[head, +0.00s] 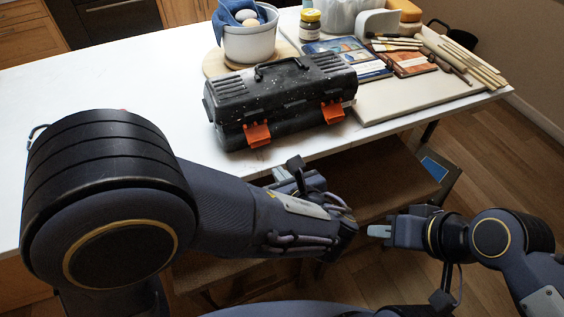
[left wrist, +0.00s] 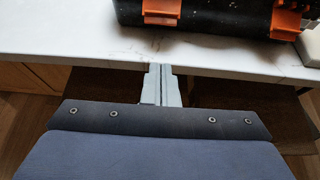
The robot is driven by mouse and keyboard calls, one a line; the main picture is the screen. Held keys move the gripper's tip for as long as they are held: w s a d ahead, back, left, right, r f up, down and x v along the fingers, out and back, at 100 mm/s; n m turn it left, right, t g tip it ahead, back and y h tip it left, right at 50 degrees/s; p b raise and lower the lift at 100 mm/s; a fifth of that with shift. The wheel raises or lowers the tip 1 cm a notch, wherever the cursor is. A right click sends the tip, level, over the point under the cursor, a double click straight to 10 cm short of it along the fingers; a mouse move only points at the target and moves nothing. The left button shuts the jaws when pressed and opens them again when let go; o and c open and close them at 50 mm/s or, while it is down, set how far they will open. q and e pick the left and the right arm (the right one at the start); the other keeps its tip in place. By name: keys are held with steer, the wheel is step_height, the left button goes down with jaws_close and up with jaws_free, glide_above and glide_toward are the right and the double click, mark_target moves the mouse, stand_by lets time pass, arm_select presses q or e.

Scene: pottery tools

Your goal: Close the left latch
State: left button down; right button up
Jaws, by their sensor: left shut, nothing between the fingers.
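A black speckled toolbox (head: 283,92) lies on the white table with its lid down. Its left orange latch (head: 257,134) is on the front face and flares outward at the bottom; it also shows at the top of the left wrist view (left wrist: 161,10). I cannot tell if it is fastened. The right orange latch (head: 332,112) looks similar. My left gripper (head: 279,173) is just in front of the table edge, apart from the toolbox. In the left wrist view its grey fingers (left wrist: 160,70) are together and empty, lined up below the left latch. My right gripper (head: 377,231) is off the table at lower right.
A pot with a blue cloth (head: 248,42), a jar (head: 310,25), books (head: 350,57) and wooden tools (head: 470,62) stand behind and right of the toolbox. A pale board (head: 415,95) is at its right. The table's left side is clear.

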mark_target(260, 141)
arm_select(q)
steer(key=shift+f+b+x, duration=0.2)
steer(key=shift+b+x, duration=1.6)
steer(key=shift+x, duration=2.15)
steer(key=shift+w+a+r, duration=0.1)
steer(key=shift+w+a, duration=0.2)
steer(key=shift+w, duration=0.4)
steer(key=shift+w+a+f, duration=0.1)
steer(key=shift+w+a, duration=0.15)
steer(key=shift+w, duration=0.45)
steer(key=shift+w+a+r, duration=0.1)
steer(key=shift+w+a, duration=0.2)
steer(key=shift+w, duration=0.45)
step_height(260, 141, up, 3)
steer(key=shift+f+p, duration=0.2)
steer(key=shift+p, duration=1)
steer(key=shift+p+v, duration=0.45)
steer(key=shift+v, duration=0.5)
steer(key=shift+s+d+r+p, duration=0.15)
steer(key=shift+s+r+p, duration=0.15)
steer(key=shift+r+p, duration=0.2)
steer(key=shift+s+d+r+p, duration=0.1)
steer(key=shift+s+r+p, duration=0.25)
steer(key=shift+r+p, duration=0.45)
steer(key=r+p, duration=0.1)
steer(key=w+r, duration=0.1)
steer(key=w+r+p, duration=0.1)
steer(key=r, duration=0.1)
steer(key=shift+a+p, duration=0.35)
steer(key=shift+w, duration=0.1)
